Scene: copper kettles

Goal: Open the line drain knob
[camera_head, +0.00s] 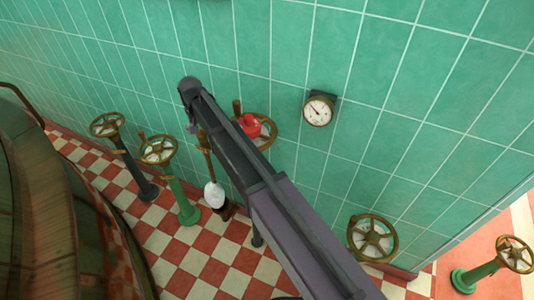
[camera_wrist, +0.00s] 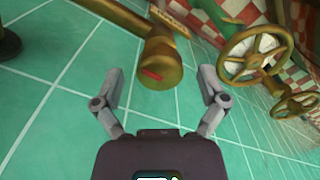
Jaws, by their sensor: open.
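A brass knob (camera_wrist: 157,64) with a red mark on its face sits on a brass pipe fitting in the wrist view. It stands between the two fingers of my gripper (camera_wrist: 160,76), which are spread apart on either side. I see no clear contact between the fingers and the knob. Its exact depth relative to the fingertips is hard to tell. No label shows that names it as the line drain knob. In the head view my arm crosses the middle, and my gripper cannot be made out there.
Brass handwheels on posts stand at left, one dark (camera_head: 107,125) and one green (camera_head: 158,150). A wheel (camera_head: 373,238) and a gauge (camera_head: 318,110) are near the green tiled wall. A large copper vessel (camera_head: 35,215) fills the left. In the wrist view handwheels (camera_wrist: 255,52) lie to the right.

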